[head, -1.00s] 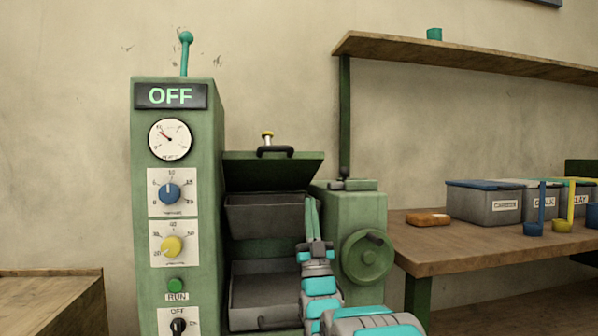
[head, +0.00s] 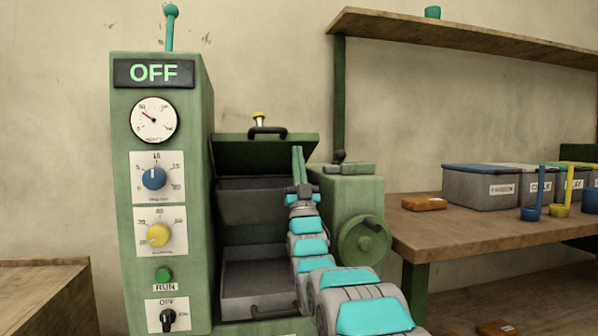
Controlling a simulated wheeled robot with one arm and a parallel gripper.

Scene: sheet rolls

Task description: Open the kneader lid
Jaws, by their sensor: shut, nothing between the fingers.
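The kneader (head: 160,90) is a green machine with a tall control panel on its left. Its green lid (head: 240,153) sits over a dark grey trough (head: 250,205) and bears a black handle (head: 267,131) along its upper edge. The lid's dark green face shows towards me, and it looks tilted up over the trough. My gripper (head: 298,150) points upward in front of the right part of the lid, below and right of the handle. Its teal fingers are together and empty. Whether they touch the lid cannot be told.
A handwheel (head: 363,246) and a small lever (head: 338,157) are on the green housing to the right. A lower grey tray (head: 255,275) is beneath the trough. A wooden bench (head: 480,235) with grey bins (head: 482,190) stands at right, under a shelf (head: 450,45).

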